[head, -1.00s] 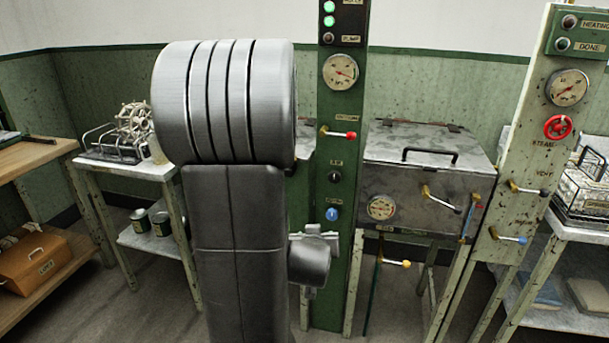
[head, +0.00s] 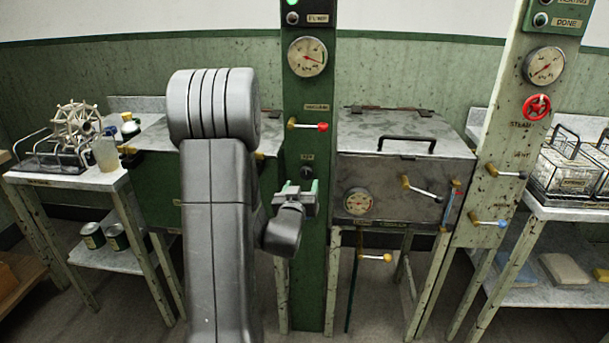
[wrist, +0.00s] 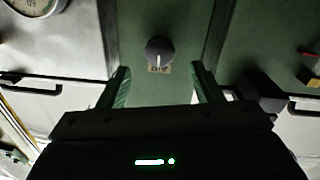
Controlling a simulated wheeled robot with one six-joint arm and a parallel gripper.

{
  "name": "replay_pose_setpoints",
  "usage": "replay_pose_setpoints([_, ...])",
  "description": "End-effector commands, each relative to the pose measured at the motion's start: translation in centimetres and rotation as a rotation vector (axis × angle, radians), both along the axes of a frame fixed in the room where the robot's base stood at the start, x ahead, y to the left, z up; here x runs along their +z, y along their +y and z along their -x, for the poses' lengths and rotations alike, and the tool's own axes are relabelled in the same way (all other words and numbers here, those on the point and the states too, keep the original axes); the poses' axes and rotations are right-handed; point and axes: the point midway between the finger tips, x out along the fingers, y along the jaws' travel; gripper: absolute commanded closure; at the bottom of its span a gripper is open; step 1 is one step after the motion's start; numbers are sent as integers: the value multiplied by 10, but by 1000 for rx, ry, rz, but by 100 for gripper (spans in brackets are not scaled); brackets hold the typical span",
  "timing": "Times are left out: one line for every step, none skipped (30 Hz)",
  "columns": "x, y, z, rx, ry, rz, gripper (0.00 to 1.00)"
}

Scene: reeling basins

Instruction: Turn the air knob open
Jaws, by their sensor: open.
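The air knob (head: 307,172) is a small dark round knob under its label on the green post (head: 318,260). In the wrist view the knob (wrist: 160,50) is dark with a white pointer line aimed at its label, which appears upside down. My gripper (head: 298,195) is just below and in front of the knob in the head view. In the wrist view my gripper (wrist: 160,72) is open, its two fingers at either side of the knob's line and apart from it. The gap in depth is hard to tell.
On the same post are a red-tipped lever (head: 308,125) and a gauge (head: 307,57). A metal box (head: 400,185) with levers stands to the right. A red valve wheel (head: 537,107) is on the pale post. A side table (head: 70,178) stands left.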

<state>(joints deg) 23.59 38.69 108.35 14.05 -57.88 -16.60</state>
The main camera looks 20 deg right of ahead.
Motion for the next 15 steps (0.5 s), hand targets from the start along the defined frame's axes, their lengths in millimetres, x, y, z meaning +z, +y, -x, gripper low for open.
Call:
replay_pose_setpoints([1, -7, -9, -2, 0, 0, 41])
replay_pose_setpoints([1, -10, -14, -1, 0, 0, 41])
replay_pose_setpoints([1, -14, -20, -1, -1, 1, 41])
replay_pose_setpoints([1, -17, -24, -1, 0, 0, 41])
replay_pose_setpoints([0, -20, -28, 0, 1, -1, 41])
replay_pose_setpoints([0, -23, -33, 0, 0, 0, 41])
replay_pose_setpoints([1, -26, -36, 0, 0, 0, 41])
replay_pose_setpoints([1, -28, -39, 0, -1, 1, 41])
replay_pose_setpoints([0, -30, -42, 0, 1, -1, 41])
replay_pose_setpoints([0, -32, -44, 0, 1, -1, 41])
replay_pose_setpoints([0, -33, -46, 0, 1, -1, 41])
replay_pose_setpoints([0, -34, -48, 0, 1, -1, 41])
replay_pose_setpoints([0, -35, -49, 0, 1, -1, 41])
replay_pose_setpoints([0, -36, -50, 0, 0, 0, 41])
replay_pose_setpoints([0, -36, -51, 0, 0, 0, 41])
